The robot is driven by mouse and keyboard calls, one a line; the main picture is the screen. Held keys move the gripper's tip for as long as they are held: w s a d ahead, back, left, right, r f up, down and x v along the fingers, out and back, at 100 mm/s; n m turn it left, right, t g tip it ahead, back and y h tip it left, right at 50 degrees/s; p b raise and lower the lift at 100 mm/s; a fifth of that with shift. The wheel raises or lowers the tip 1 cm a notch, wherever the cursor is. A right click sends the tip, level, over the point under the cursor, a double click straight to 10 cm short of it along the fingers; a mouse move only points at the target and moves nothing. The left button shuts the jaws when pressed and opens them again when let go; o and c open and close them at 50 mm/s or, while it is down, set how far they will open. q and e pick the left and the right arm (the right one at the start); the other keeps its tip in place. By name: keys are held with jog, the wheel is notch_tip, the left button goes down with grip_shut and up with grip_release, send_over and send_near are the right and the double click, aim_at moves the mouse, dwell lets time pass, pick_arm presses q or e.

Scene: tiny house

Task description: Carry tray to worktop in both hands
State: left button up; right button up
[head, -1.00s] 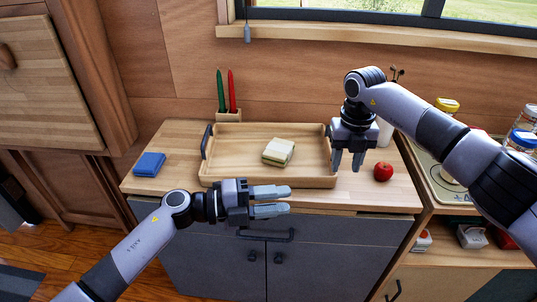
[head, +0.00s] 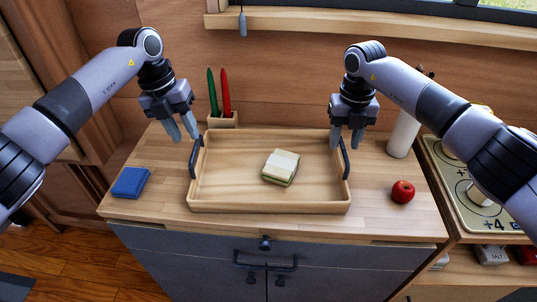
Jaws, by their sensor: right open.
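The wooden tray (head: 230,206) lies flat on the wooden worktop (head: 400,222) in the head view. It has a dark handle at each end, and a sandwich (head: 281,167) sits on it right of its middle. My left gripper (head: 183,129) points down above and just behind the tray's left handle (head: 193,158), fingers apart and empty. My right gripper (head: 346,138) points down close to the tray's right handle (head: 345,160), open. The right fingertips overlap the handle's far end in the picture; I cannot tell whether they touch it.
A blue cloth (head: 131,182) lies left of the tray and a red apple (head: 402,191) lies right of it. A holder (head: 222,121) with a green and a red candle stands behind.

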aim_at(194, 150)
jog(key=shift+w, duration=0.15)
jog(key=shift+s+r, duration=0.1)
jog(key=shift+s, duration=0.15)
pick_arm(q)
jog(key=shift+d+f, duration=0.25)
jog(key=shift+f, duration=0.9)
jog(key=shift+d+f, duration=0.2)
jog(key=shift+f, duration=0.95)
jog(key=shift+d+f, duration=0.25)
jog(key=shift+f, duration=0.9)
pick_arm(e)
jog(key=shift+f, duration=3.65)
pick_arm(q)
jog(key=shift+s, duration=0.1)
jog(key=shift+c, duration=0.3)
pick_arm(e)
jog(key=shift+c, duration=0.3)
pick_arm(q)
jog(key=c, duration=0.5)
pick_arm(e)
jog(key=c, duration=0.5)
pick_arm(q)
grip_shut()
pick_arm(e)
grip_shut()
jog(key=shift+w, duration=0.1)
